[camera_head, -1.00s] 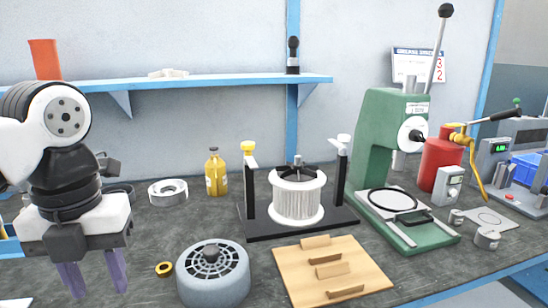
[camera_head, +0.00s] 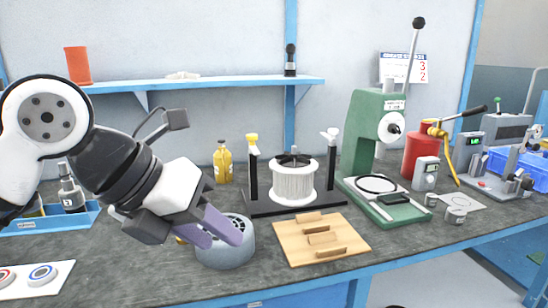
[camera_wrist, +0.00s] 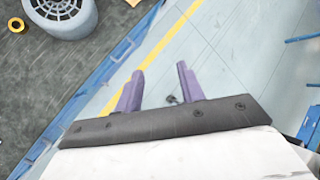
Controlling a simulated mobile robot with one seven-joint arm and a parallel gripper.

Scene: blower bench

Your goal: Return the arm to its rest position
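My gripper (camera_head: 218,230) is at the left of the head view, tilted down to the right, in front of the grey blower housing (camera_head: 228,252) and hiding part of it. In the wrist view my gripper (camera_wrist: 160,88) has its two purple fingers apart with nothing between them. Below them is the floor (camera_wrist: 215,65), beyond the bench's blue front edge (camera_wrist: 95,88). The grey housing (camera_wrist: 62,14) shows at the top left of the wrist view, apart from the fingers.
A wooden board (camera_head: 290,250) with slats lies right of the housing. Behind it a white ribbed cylinder (camera_head: 293,182) stands between two black posts. A green press (camera_head: 372,140) stands farther right. A blue tray (camera_head: 85,216) with bottles and a white card (camera_head: 60,283) lie at the left.

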